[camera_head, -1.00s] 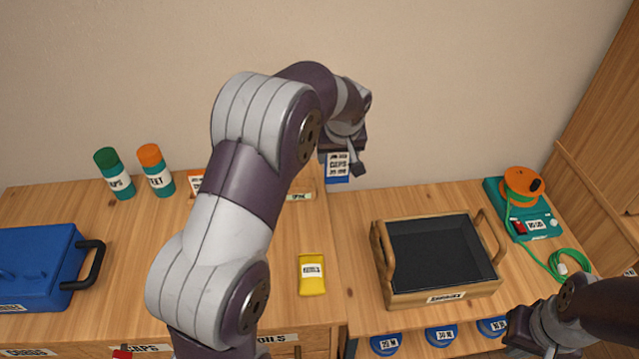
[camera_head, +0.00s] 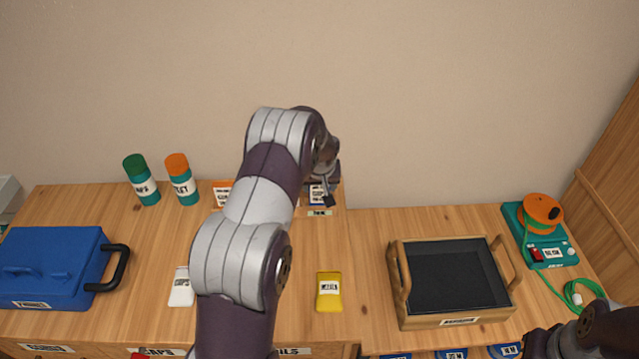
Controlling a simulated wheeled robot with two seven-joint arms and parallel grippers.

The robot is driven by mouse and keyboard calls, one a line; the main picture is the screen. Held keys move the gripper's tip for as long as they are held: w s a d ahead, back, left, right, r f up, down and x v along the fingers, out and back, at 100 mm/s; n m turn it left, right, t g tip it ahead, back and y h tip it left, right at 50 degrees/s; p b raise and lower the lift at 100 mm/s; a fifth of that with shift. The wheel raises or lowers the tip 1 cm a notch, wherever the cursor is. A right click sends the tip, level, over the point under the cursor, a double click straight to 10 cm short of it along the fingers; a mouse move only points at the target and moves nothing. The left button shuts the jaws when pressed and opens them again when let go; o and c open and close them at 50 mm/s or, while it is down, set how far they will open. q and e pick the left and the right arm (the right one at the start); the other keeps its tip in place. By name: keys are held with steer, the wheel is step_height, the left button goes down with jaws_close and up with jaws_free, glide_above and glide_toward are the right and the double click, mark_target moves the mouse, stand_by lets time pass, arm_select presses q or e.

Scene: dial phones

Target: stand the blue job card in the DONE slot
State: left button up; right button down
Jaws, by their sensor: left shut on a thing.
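The blue job card (camera_head: 317,197) is upright with a white printed label facing me, at the back edge of the wooden bench. My left gripper (camera_head: 326,193) is shut on it, its fingers partly covering the card's right side. A small pale label (camera_head: 320,213) lies just below the card; its print is too small to read, and the slot is hard to make out. I cannot tell whether the card's lower edge is in a slot. An orange card (camera_head: 222,192) stands farther left, partly behind my left arm. My right gripper is out of view; only its arm shows at bottom right.
A blue case (camera_head: 55,265), green-capped bottle (camera_head: 142,180) and orange-capped bottle (camera_head: 181,180) stand left. A white packet (camera_head: 182,288) and yellow packet (camera_head: 329,291) lie in front. A wooden tray (camera_head: 402,300) and orange cord reel (camera_head: 542,211) stand right.

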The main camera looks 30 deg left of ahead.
arm_select(q)
steer(key=shift+f, duration=0.2)
steer(key=o, duration=0.8)
steer(key=shift+c, duration=0.2)
steer(key=shift+s+r, duration=0.1)
steer(key=shift+r, duration=0.45)
steer(key=v, duration=1.1)
steer(key=s+d+m, duration=0.2)
steer(key=s+d, duration=0.2)
steer(key=s, duration=0.4)
steer(key=s+d+f+m+g+h, duration=0.1)
steer(key=s+d+m, duration=0.1)
steer(key=s+d, duration=0.3)
steer(key=s+d+f+m+g+h, duration=0.1)
steer(key=s+d, duration=0.4)
steer(key=s, duration=0.6)
steer(key=shift+d+m+b, duration=0.25)
steer(key=shift+m+b, duration=0.15)
steer(key=shift+m, duration=0.4)
